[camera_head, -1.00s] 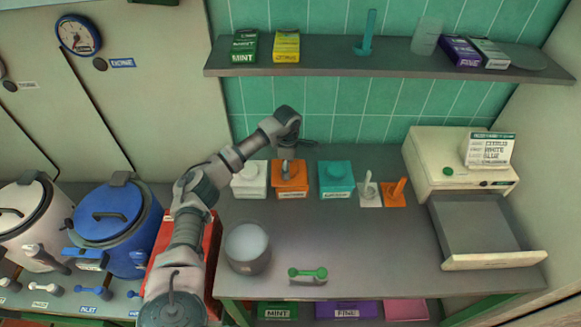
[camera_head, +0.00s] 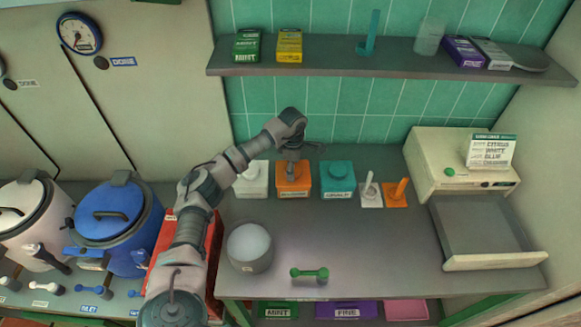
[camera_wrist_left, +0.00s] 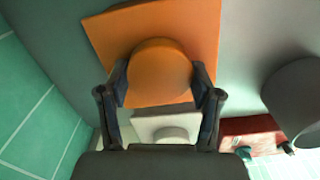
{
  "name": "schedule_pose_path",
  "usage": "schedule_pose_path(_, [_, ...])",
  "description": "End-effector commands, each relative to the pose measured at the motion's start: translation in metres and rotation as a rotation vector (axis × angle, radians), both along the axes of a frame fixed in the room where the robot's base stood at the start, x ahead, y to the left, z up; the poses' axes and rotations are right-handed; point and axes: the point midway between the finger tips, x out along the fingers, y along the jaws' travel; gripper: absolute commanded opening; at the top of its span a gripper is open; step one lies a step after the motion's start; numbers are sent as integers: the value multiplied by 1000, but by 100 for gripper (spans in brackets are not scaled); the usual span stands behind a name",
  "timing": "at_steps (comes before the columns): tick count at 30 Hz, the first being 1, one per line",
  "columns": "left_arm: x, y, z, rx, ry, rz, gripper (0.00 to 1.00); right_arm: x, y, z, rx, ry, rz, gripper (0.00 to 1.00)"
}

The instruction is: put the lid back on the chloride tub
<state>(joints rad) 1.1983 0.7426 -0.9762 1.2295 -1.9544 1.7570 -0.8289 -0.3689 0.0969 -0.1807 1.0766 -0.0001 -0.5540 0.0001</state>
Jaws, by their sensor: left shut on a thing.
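The orange tub (camera_head: 293,189) stands on the counter between a white tub (camera_head: 252,181) and a teal tub (camera_head: 337,182). The tub labels are too small to read surely. My left gripper (camera_head: 291,174) reaches down onto the orange lid. In the left wrist view its fingers (camera_wrist_left: 161,88) are shut on the round knob of the orange lid (camera_wrist_left: 108,35), one on each side. The lid is at the tub's top, but I cannot tell whether it is fully seated. The gripper hides part of it. My right gripper is not in view.
A white scoop (camera_head: 370,190) and an orange scoop (camera_head: 397,193) stand right of the teal tub. An open drawer (camera_head: 495,262) is at right. The middle counter is clear.

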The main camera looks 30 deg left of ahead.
Motion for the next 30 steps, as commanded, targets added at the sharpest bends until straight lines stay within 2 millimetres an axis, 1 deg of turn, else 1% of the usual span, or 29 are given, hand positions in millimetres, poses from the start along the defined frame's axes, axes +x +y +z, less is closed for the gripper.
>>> schedule_pose_path(1, [-1, -1, -4, 2, 7, -2, 0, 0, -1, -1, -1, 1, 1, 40])
schedule_pose_path(4, [-1, -1, -4, 3, 8, -2, 0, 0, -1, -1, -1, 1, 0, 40])
schedule_pose_path(5, [-1, -1, -4, 3, 8, -2, 69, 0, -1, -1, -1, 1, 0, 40])
schedule_pose_path(6, [-2, 0, -4, 2, 7, -1, 79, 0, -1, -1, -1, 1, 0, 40])
schedule_pose_path(8, [-1, 0, -3, 3, 6, -1, 93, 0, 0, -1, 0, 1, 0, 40])
schedule_pose_path(17, [-2, 0, 0, 2, 1, 0, 93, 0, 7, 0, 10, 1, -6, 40])
schedule_pose_path(20, [-1, 1, 6, 3, -1, 0, 93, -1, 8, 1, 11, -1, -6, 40])
schedule_pose_path(30, [1, 1, 60, 2, 1, 0, 93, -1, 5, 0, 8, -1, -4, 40])
